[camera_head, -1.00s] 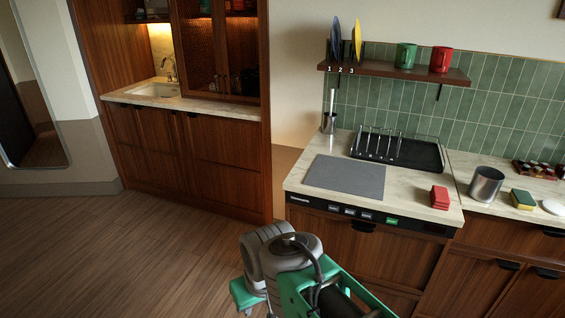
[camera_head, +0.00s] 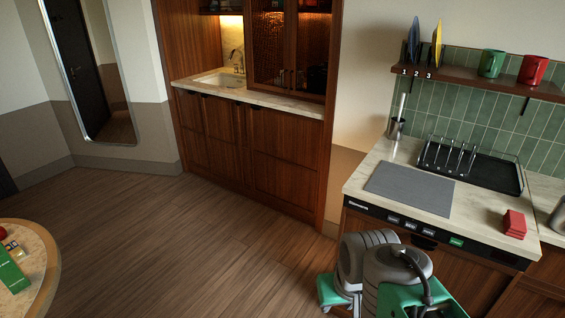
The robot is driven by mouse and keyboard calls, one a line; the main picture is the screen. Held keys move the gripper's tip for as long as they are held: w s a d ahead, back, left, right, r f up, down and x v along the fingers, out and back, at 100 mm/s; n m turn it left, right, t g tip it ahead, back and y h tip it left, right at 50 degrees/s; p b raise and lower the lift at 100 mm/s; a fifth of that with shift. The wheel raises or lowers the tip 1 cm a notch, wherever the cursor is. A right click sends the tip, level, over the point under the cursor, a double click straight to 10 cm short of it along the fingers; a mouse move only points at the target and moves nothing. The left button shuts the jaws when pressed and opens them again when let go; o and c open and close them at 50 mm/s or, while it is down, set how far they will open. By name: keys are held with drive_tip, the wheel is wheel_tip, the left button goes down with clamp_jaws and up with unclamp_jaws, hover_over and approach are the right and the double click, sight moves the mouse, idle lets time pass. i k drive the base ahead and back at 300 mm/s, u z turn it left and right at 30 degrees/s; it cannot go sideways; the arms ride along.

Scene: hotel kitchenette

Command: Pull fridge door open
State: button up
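No fridge that I can make out as such is in view. A wooden kitchenette unit (camera_head: 240,140) stands at the back with closed panel fronts (camera_head: 285,158) below its counter. I cannot tell whether a fridge sits behind one of them. More wooden fronts (camera_head: 464,282) are under the right counter, partly hidden by my arm. My grey and green arm links show at the bottom right, in front of that counter. My gripper is not in view, so its fingers and anything in them are hidden.
The wooden floor (camera_head: 190,245) is clear between the unit and me. A round table (camera_head: 45,255) with a green box (camera_head: 12,270) stands at the left edge. The right counter (camera_head: 375,160) holds a grey mat (camera_head: 410,190), a black dish rack (camera_head: 490,172) and red blocks (camera_head: 514,224).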

sight(286, 147)
drive_tip(key=u, duration=0.1)
drive_tip(key=i, duration=0.9)
drive_tip(key=u, duration=0.65)
drive_tip(key=i, duration=3.45)
drive_tip(key=u, duration=0.2)
